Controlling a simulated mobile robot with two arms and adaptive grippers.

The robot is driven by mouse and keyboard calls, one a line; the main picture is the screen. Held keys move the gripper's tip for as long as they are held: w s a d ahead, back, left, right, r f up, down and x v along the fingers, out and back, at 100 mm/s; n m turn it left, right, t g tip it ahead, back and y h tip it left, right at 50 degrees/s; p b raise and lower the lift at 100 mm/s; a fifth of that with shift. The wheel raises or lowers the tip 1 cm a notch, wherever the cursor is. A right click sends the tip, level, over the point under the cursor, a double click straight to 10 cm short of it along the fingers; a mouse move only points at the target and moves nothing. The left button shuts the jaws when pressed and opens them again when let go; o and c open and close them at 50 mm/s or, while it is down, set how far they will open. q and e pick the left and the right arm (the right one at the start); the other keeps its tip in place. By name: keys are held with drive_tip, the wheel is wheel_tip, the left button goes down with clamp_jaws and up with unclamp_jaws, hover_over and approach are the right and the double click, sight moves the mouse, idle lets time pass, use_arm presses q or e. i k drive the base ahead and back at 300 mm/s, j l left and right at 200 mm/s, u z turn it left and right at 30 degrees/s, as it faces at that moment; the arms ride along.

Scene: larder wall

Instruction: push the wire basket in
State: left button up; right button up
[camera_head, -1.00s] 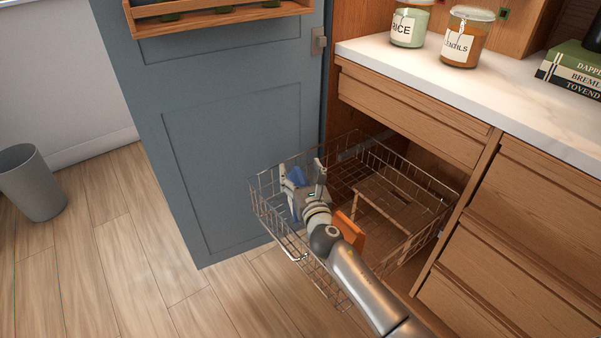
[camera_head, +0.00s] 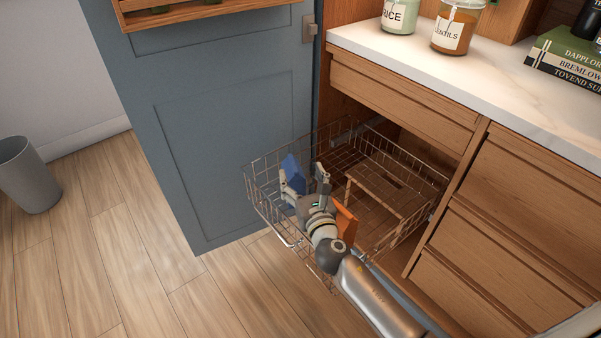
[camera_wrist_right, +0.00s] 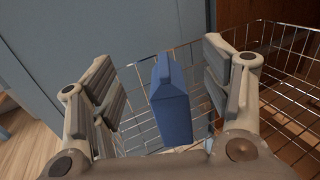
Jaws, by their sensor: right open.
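The wire basket (camera_head: 272,215) is pulled out of the opening under the counter, beside the blue-grey door. It also shows in the right wrist view (camera_wrist_right: 293,84). My right gripper (camera_head: 306,178) is over the front part of the basket with its fingers open. A blue object (camera_head: 291,168) stands in the basket near the fingertips. In the right wrist view this blue object (camera_wrist_right: 170,106) appears between the two open fingers, with gaps on both sides. An orange item (camera_head: 346,222) is in the basket beside my right wrist. My left gripper is not in view.
The blue-grey door (camera_head: 225,130) stands open along the basket's left. The counter (camera_head: 480,62) holds jars and books. A grey bin (camera_head: 28,175) stands on the floor at the left.

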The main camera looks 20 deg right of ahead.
sight(298, 242)
drive_tip(key=k+j, duration=0.1)
drive_tip(key=j, duration=0.3)
drive_tip(key=k+j, duration=0.1)
drive_tip(key=j, duration=0.3)
drive_tip(key=k+j, duration=0.1)
drive_tip(key=j, duration=0.3)
